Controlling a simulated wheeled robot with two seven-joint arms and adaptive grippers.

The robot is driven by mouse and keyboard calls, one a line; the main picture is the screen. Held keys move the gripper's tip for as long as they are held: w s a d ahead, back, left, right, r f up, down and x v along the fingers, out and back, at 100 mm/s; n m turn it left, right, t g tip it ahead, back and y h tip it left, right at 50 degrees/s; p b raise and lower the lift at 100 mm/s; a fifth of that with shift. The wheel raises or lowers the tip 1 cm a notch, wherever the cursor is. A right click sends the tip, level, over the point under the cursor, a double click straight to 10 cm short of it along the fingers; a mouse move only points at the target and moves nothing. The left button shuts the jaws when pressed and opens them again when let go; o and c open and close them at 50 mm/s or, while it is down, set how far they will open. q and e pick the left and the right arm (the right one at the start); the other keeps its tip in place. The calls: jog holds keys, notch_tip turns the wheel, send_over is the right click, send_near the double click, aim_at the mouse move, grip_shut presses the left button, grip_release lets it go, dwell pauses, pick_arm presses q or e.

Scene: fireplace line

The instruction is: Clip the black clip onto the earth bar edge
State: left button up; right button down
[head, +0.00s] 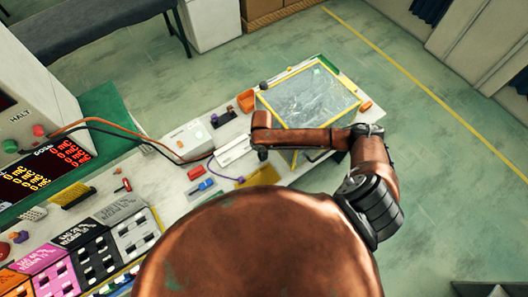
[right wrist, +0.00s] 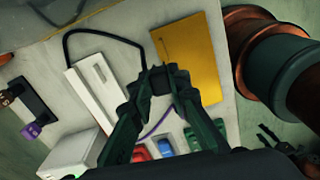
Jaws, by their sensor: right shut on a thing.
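My right gripper (head: 262,153) reaches in over the bench in the head view. In the right wrist view its fingers (right wrist: 158,80) are closed around a small dark piece, which looks like the black clip (right wrist: 160,79). A black cable (right wrist: 105,32) arcs from the white bar-shaped unit (right wrist: 95,90) to the fingertips. A flat yellow plate (right wrist: 190,60) lies just beyond and right of the fingers; it also shows in the head view (head: 258,179). I cannot tell for sure which piece is the earth bar. My left gripper is not in view.
A clear, yellow-framed box (head: 310,92) stands at the bench's far end. A white box (head: 187,140), a purple cord (right wrist: 158,122), and red (head: 195,173) and blue (head: 206,184) pieces lie nearby. Display panels (head: 40,170) stand at the left. The floor right of the bench is open.

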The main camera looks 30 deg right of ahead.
jog(key=shift+s+d+f+n, duration=0.1)
jog(key=shift+s+f+n, duration=0.2)
jog(key=shift+n, duration=0.1)
jog(key=shift+s+f, duration=0.1)
jog(key=shift+d, duration=0.1)
jog(key=shift+d+p, duration=0.15)
jog(key=shift+p, duration=0.5)
notch_tip(320, 180, down, 4)
jog(key=b, duration=0.2)
jog(key=shift+f+b, duration=0.25)
jog(key=shift+b, duration=0.05)
jog(key=shift+f, duration=0.55)
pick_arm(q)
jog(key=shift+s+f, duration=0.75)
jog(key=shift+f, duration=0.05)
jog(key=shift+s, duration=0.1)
